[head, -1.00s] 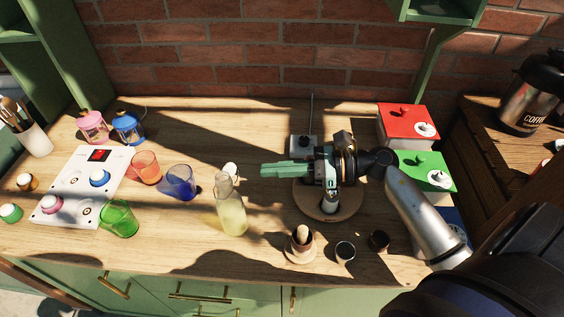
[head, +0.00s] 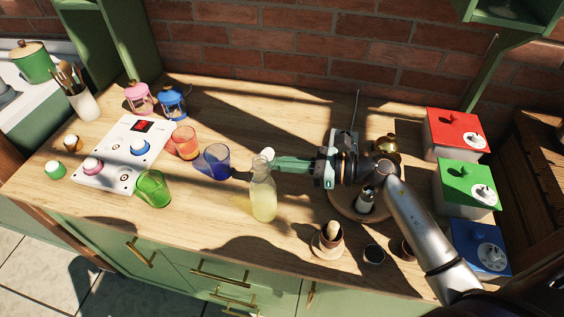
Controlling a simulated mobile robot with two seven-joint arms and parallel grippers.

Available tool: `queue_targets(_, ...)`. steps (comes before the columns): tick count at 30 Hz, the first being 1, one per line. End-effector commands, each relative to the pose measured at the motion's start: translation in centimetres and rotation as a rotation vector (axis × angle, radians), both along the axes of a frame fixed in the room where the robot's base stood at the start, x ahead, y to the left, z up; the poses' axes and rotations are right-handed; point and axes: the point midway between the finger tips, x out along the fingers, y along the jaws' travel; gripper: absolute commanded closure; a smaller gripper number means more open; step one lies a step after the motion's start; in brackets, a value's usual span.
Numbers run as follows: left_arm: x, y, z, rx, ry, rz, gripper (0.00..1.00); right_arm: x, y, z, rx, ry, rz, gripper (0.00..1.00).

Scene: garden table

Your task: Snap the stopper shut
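A clear bottle (head: 263,200) of pale yellow liquid stands upright near the middle of the table. Its white stopper (head: 268,153) shows at the top of the neck, a little to the right of the mouth; its exact seating is too small to tell. My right gripper (head: 276,163) reaches in from the right, its green fingers pointing left. The fingertips are close beside the neck, just below the stopper; whether they touch is unclear. The gap between the fingers cannot be made out. My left gripper is not in view.
Blue (head: 217,162), orange (head: 185,143) and green (head: 153,188) glasses stand left of the bottle. A round wooden board (head: 345,205) lies under my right arm. The table front-left of the bottle is clear.

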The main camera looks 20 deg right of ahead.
Motion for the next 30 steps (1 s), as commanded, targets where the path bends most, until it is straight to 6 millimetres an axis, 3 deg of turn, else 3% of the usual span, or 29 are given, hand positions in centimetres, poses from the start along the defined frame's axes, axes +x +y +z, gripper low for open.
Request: queue_targets(30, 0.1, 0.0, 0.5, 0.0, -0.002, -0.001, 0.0, 0.3, -0.2, 1.3, 0.0, -0.002, 0.001, 1.0)
